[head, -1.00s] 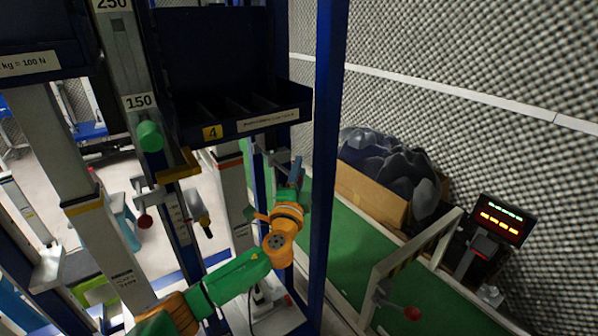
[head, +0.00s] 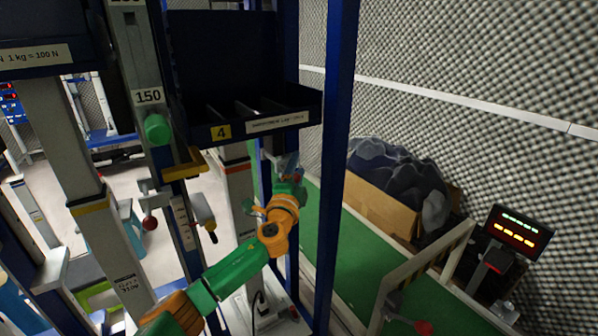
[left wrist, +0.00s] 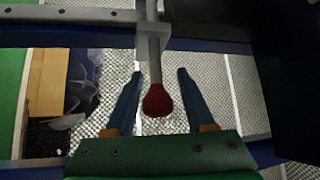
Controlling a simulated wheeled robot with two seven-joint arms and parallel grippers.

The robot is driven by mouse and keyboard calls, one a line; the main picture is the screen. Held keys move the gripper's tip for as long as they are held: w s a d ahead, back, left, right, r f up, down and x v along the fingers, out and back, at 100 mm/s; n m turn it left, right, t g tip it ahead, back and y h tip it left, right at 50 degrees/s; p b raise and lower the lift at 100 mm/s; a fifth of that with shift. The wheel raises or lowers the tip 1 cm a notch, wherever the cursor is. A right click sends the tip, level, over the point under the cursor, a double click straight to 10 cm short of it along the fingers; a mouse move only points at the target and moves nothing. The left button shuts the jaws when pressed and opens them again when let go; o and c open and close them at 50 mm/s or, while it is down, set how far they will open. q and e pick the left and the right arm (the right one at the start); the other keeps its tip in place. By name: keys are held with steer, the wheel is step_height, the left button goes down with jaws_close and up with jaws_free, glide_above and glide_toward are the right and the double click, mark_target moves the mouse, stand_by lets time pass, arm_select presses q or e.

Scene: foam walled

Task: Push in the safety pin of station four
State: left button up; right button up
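The station with the yellow number 4 label (head: 221,132) carries a dark blue bin (head: 262,112). Below the bin, my left gripper (head: 288,168) is up close to a grey bracket on the blue frame. In the left wrist view a safety pin with a red knob (left wrist: 157,101) and a grey shaft comes out of a grey bracket (left wrist: 153,35). The open blue fingers (left wrist: 157,75) stand on both sides of the pin, with a gap visible on each side. In the head view this knob is hidden by my gripper. My right gripper is not in view.
A blue upright (head: 334,150) stands just right of my left gripper. A post with a green knob (head: 158,129) and another red knob (head: 150,223) are to the left. A cardboard box of dark lumps (head: 385,200) and a lit display (head: 519,230) stand at the right.

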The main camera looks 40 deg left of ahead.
arm_select(q)
steer(key=shift+a+f, duration=0.1)
steer(key=shift+f, duration=0.05)
steer(key=b+v, duration=0.1)
steer(key=v, duration=0.6)
stand_by(0.5)
